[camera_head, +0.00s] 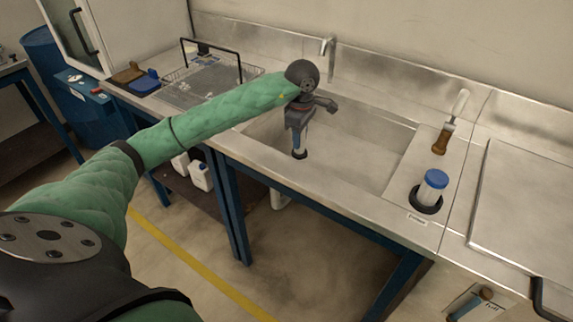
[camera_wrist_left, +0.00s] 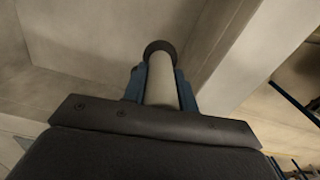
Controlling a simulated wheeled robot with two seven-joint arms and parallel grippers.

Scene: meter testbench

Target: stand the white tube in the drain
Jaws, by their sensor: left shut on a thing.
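My left gripper (camera_head: 299,128) is shut on the white tube (camera_head: 300,141), at the front left part of the sink basin (camera_head: 372,146). The tube points downward, with a dark ring at its lower end. The left wrist view shows the pale tube (camera_wrist_left: 161,82) between the blue fingers of my left gripper (camera_wrist_left: 160,90), with the dark ring around its far end. I cannot tell whether this ring is part of the tube or the drain. No separate drain opening is visible. My right gripper is not in view.
A blue-capped cylinder (camera_head: 433,188) stands in a black ring on the counter at right. The faucet (camera_head: 328,58) rises behind the basin. A wire basket (camera_head: 205,83) with a handle sits to the left.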

